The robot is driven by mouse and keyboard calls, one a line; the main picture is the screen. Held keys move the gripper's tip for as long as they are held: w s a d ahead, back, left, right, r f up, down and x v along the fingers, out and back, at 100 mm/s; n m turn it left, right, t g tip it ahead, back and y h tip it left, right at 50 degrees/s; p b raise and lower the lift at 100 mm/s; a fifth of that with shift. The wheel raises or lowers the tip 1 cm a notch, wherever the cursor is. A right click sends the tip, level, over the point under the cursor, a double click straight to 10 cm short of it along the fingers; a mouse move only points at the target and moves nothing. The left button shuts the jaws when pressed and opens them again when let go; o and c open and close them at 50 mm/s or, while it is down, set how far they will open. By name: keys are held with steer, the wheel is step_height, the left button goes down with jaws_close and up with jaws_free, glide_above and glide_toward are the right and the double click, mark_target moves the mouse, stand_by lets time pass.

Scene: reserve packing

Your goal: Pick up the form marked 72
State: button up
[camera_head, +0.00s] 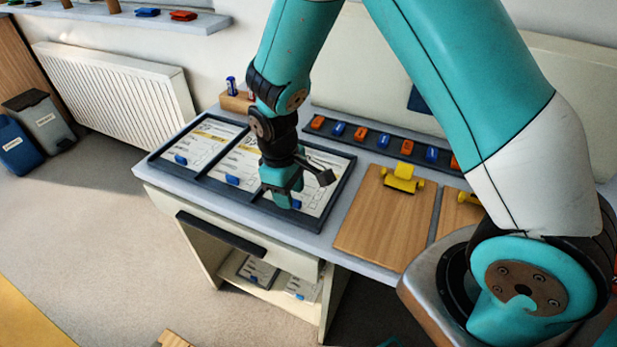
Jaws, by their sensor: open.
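A dark tray (197,176) on the desk has three compartments, each with a white printed form. The left form (205,147) and the middle form (238,160) show yellow print at the top and a blue clip or tab near the lower edge. The right form (318,190) is partly covered by my gripper (283,200). The numbers are too small or too hidden to read, so I cannot tell which form is marked 72. My gripper is open and points down over the lower left part of the right form. Whether it touches the form is unclear.
Wooden clipboards, one with a yellow clamp (403,180), lie right of the tray. A dark strip (344,129) with several orange and blue clips runs behind. A wooden holder (237,102) stands at the back left. More papers (258,271) lie on the shelf below.

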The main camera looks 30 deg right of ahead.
steer(key=shift+s+f, duration=0.1)
steer(key=shift+f, duration=0.75)
jaws_close()
steer(key=shift+r, duration=0.1)
